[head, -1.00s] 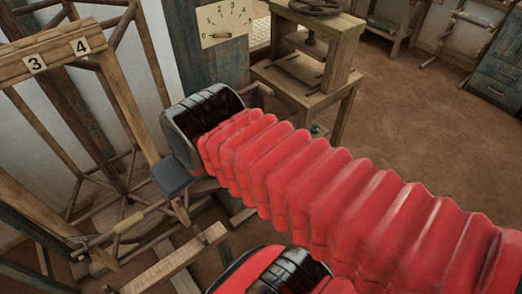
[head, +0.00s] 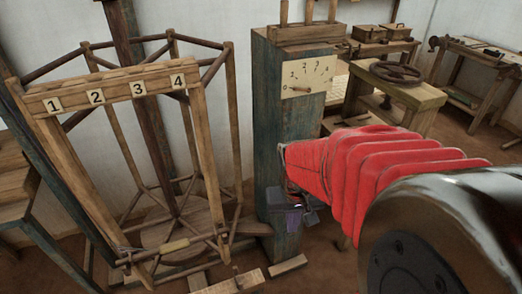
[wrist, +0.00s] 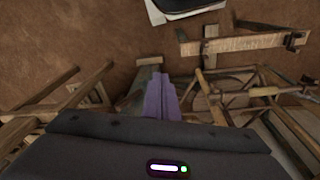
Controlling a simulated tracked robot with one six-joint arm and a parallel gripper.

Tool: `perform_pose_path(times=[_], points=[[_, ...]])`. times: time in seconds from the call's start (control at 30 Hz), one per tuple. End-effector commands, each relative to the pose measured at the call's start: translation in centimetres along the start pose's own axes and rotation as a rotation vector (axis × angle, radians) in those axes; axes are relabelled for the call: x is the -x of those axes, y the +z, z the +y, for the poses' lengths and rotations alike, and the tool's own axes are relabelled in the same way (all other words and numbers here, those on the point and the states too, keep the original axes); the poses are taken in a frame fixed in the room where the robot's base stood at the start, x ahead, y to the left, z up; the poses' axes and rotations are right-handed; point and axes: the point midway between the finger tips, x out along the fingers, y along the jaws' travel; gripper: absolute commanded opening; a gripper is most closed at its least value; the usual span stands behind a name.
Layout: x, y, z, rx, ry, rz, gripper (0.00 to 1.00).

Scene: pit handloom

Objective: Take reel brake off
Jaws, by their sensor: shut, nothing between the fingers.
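The wooden reel (head: 140,150) stands at left in the head view, behind a rail numbered 1 to 4 (head: 112,93). A thin bar with a tan grip (head: 174,246) crosses low at its front; I cannot tell for certain that it is the reel brake. My gripper (head: 293,217) is right of that bar, in front of the dark post's lower part, apart from the bar. In the wrist view my purple fingers (wrist: 161,85) are together and empty, above the floor and wooden frames. My arm hides part of the middle right.
A blue-grey post (head: 275,130) carries a dial plate (head: 308,77) beside the reel. A wooden press with a handwheel (head: 396,71) and benches (head: 480,60) stand behind at right. Low timbers (head: 228,283) lie in front. Open brown floor (head: 455,135) shows at right.

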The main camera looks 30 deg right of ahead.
Motion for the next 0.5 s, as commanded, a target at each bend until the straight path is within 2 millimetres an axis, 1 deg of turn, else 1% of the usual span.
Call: perform_pose_path(times=[0.03, 0.27, 0.5], points=[[-1.2, -0.3, 0.9, -0.026, 0.007, -0.018, 0.00], [-6.1, -1.7, 4.6, -0.133, 0.034, -0.050, 0.00], [-11.6, -2.8, 8.6, -0.250, 0.054, -0.057, 0.00]])
